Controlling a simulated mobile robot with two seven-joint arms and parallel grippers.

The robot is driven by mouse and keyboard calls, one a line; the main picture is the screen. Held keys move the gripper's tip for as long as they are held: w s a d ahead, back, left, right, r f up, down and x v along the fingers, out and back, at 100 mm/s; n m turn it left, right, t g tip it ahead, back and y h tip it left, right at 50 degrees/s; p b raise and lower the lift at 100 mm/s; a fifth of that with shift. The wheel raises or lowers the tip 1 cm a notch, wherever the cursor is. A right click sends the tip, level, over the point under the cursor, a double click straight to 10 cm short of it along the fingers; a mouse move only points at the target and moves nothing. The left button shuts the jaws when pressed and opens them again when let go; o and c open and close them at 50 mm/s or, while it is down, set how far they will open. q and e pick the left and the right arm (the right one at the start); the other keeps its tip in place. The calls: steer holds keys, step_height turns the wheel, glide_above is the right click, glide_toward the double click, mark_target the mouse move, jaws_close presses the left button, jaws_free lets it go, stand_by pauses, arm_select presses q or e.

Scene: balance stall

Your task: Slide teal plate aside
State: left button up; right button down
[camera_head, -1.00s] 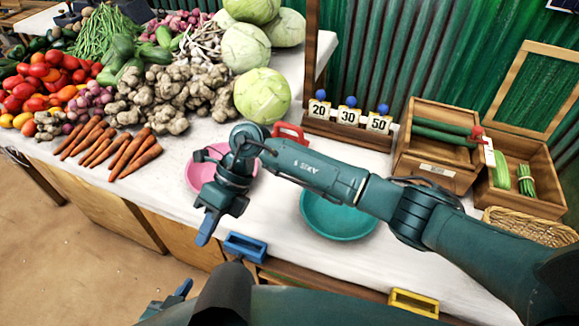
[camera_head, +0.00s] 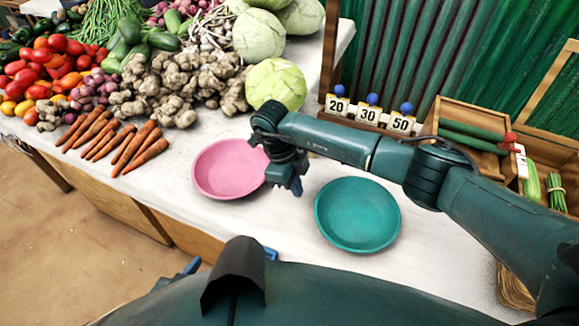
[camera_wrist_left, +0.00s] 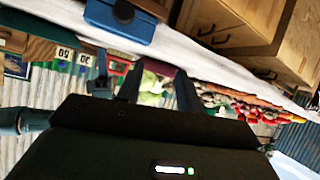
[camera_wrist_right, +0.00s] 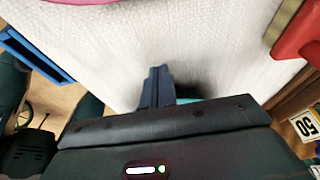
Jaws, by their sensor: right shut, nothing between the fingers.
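The round teal plate (camera_head: 357,214) lies on the white tabletop, right of centre in the head view. A teal sliver (camera_wrist_right: 188,100) shows behind the fingers in the right wrist view. A round pink plate (camera_head: 228,170) lies left of it. My right gripper (camera_head: 295,187) is shut and empty, pointing down over the gap between the plates, close to the teal plate's left rim. Whether it touches the table or rim is unclear. My left gripper (camera_head: 190,266) is low at the front, away from the plates; its fingers stand apart and empty in the left wrist view (camera_wrist_left: 158,88).
Carrots (camera_head: 112,138) and ginger (camera_head: 170,90) lie left, and a cabbage (camera_head: 276,84) behind. Number cards (camera_head: 368,113) and wooden crates (camera_head: 470,140) stand at the back right. A red object (camera_wrist_right: 300,35) shows in the right wrist view. Cloth right of the teal plate is clear.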

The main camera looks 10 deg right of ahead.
mark_target(388, 225)
arm_select(q)
steer(key=shift+a+r+p, duration=0.15)
steer(key=shift+r+p, duration=0.25)
steer(key=shift+p, duration=0.1)
arm_select(e)
steer(key=shift+s+d+r, duration=0.1)
steer(key=shift+s+d, duration=0.35)
steer(key=shift+d, duration=0.35)
steer(key=shift+s+d+r, duration=0.1)
steer(key=shift+s+d, duration=0.35)
steer(key=shift+d, duration=0.35)
